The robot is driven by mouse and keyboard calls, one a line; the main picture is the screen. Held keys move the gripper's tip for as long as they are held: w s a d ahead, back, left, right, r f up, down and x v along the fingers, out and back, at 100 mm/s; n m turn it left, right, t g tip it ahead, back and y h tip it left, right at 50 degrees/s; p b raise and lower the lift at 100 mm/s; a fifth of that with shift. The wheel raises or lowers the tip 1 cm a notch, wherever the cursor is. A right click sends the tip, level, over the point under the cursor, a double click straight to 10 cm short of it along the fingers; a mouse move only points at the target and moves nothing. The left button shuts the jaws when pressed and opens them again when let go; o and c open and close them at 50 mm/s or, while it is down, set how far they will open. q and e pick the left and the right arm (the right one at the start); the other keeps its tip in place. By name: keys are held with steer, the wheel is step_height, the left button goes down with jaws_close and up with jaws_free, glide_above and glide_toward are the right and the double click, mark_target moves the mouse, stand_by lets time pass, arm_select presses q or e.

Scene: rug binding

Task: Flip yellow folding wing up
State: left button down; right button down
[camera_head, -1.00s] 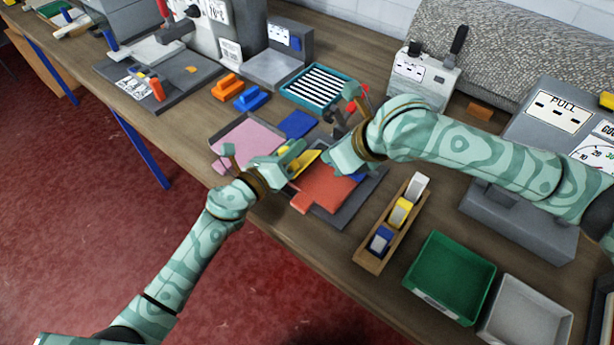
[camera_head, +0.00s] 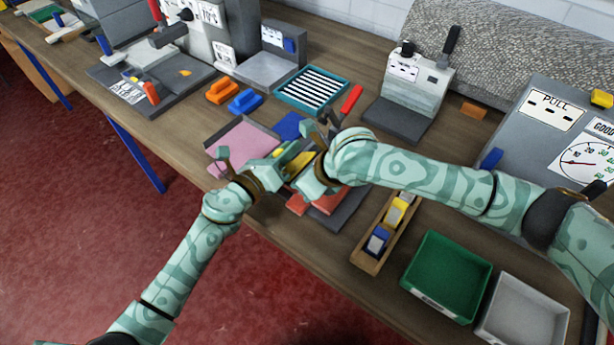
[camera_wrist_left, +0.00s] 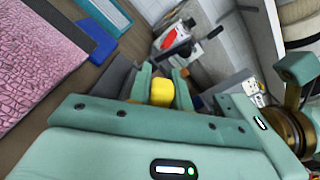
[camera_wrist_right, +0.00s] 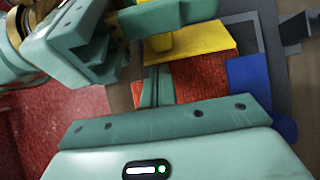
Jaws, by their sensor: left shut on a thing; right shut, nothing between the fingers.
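The yellow folding wing (camera_head: 302,160) shows as a narrow strip between my two grippers in the head view. In the right wrist view it is a flat yellow plate (camera_wrist_right: 200,42) beside the red textured panel (camera_wrist_right: 195,92). My left gripper (camera_head: 289,157) is shut on a yellow part of it, seen between the fingers in the left wrist view (camera_wrist_left: 161,92). My right gripper (camera_head: 308,178) is shut and empty, close to the left one. Its fingers (camera_wrist_right: 155,86) are over the red panel, near the wing's edge. Contact with the wing is unclear.
A blue flap (camera_wrist_right: 248,85) lies beside the red panel. A pink panel (camera_head: 243,142) lies left of the grippers. A wooden rack (camera_head: 368,262) with coloured blocks and a green bin (camera_head: 447,275) stand to the right. Blue and orange pieces lie behind.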

arm_select(q)
steer(key=shift+f, duration=0.1)
arm_select(e)
steer(key=shift+r, duration=0.1)
steer(key=shift+w+a+r, duration=0.3)
steer(key=shift+a+r, duration=0.05)
steer(key=shift+r, duration=0.25)
arm_select(q)
steer(key=c, duration=1.3)
jaws_free()
arm_select(e)
steer(key=shift+f, duration=0.1)
